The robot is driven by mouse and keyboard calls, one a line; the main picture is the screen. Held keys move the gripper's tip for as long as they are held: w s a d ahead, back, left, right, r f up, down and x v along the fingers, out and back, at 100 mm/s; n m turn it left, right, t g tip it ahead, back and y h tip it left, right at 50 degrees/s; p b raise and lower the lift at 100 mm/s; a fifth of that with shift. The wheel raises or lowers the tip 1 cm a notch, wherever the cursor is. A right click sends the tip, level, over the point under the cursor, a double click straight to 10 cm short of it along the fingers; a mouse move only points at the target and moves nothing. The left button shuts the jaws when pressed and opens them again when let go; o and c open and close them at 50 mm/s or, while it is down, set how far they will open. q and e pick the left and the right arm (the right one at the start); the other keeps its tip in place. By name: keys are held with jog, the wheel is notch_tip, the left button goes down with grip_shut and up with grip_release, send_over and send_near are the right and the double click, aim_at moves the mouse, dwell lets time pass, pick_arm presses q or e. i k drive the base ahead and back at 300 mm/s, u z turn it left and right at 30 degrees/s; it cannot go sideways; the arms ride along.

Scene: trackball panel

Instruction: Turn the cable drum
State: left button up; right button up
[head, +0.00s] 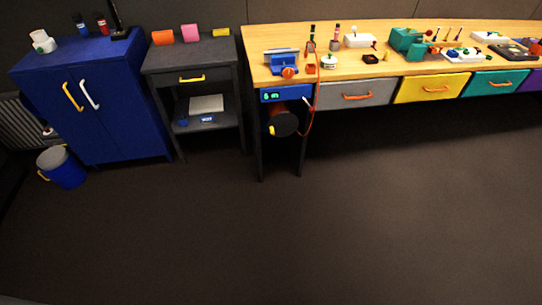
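Neither of my grippers is in view.
The wooden workbench (350,72) carries a blue vise (281,60) and several tools, with coloured drawers below. A grey side table (195,64), a blue cabinet (95,110) and a blue bucket (62,168) stand left. The dark floor (300,230) in front is clear.

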aim_at(282, 123)
jog(key=u, duration=0.2)
jog(key=k, duration=0.15)
jog(key=z, duration=0.85)
jog(key=i, duration=0.65)
jog(key=z, duration=0.15)
